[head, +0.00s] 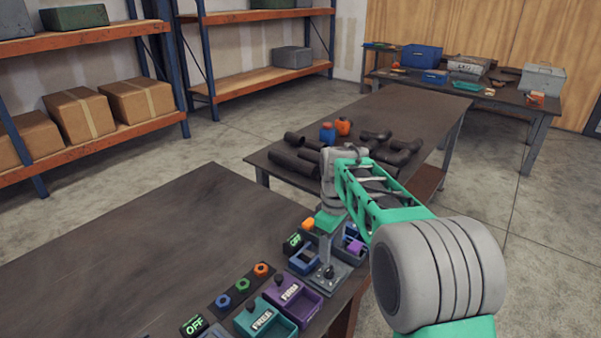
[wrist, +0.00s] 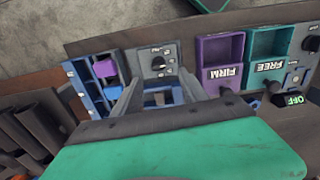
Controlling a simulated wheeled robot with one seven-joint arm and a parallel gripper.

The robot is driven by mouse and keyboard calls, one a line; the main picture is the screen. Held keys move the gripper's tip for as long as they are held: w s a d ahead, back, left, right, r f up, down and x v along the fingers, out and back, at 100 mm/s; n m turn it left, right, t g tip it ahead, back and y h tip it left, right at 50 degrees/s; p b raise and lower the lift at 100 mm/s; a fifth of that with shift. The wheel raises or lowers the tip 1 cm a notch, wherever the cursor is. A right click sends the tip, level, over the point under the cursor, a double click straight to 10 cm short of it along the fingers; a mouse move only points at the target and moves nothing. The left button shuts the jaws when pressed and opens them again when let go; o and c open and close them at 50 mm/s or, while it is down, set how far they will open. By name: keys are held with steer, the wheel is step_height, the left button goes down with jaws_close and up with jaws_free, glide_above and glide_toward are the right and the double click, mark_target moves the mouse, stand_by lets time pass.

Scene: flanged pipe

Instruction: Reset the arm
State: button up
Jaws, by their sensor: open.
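My green and grey arm reaches from the lower right of the head view and bends down at its far end. My gripper (head: 326,258) points down over the right part of the table, above the grey panel (head: 330,277) with a black knob. In the wrist view the two grey fingers of my gripper (wrist: 160,92) stand apart, and nothing shows held between them. The knob panel (wrist: 158,62) lies just past the fingertips there. I cannot tell the exact gap between the fingertips and the surface below.
The purple FIRM tray (head: 303,304) and teal FREE tray (head: 282,325) sit close to the gripper, with blue bins (wrist: 95,80) on its other side. A second table with dark pipes (head: 295,160) stands behind. The near table's left part (head: 130,250) is bare.

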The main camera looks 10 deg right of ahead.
steer(key=s+r+m+t, duration=0.2)
steer(key=s+r+m, duration=0.2)
steer(key=s, duration=0.8)
steer(key=shift+s+r+m, duration=0.2)
steer(key=shift+r+m, duration=0.2)
steer(key=shift+m, duration=0.3)
steer(key=s+m, duration=0.1)
steer(key=s, duration=0.2)
steer(key=s+f+m+t, duration=0.1)
steer(key=s, duration=0.1)
steer(key=s+f+m, duration=0.1)
steer(key=s, duration=0.2)
steer(key=shift+s+f+m, duration=0.25)
steer(key=shift+s+m, duration=0.1)
steer(key=shift+m, duration=0.05)
steer(key=shift+c, duration=0.5)
steer(key=shift+s+f, duration=0.1)
steer(key=shift+f, duration=0.05)
steer(key=shift+c, duration=0.8)
steer(key=shift+w, duration=0.3)
steer(key=shift+c, duration=0.7)
steer(key=m+g+b, duration=0.3)
steer(key=m+b, duration=0.3)
steer(key=m, duration=0.2)
glide_above(329, 269)
step_height(329, 269, down, 3)
steer(key=shift+r, duration=0.15)
step_height(329, 269, down, 8)
steer(key=shift+r, duration=0.2)
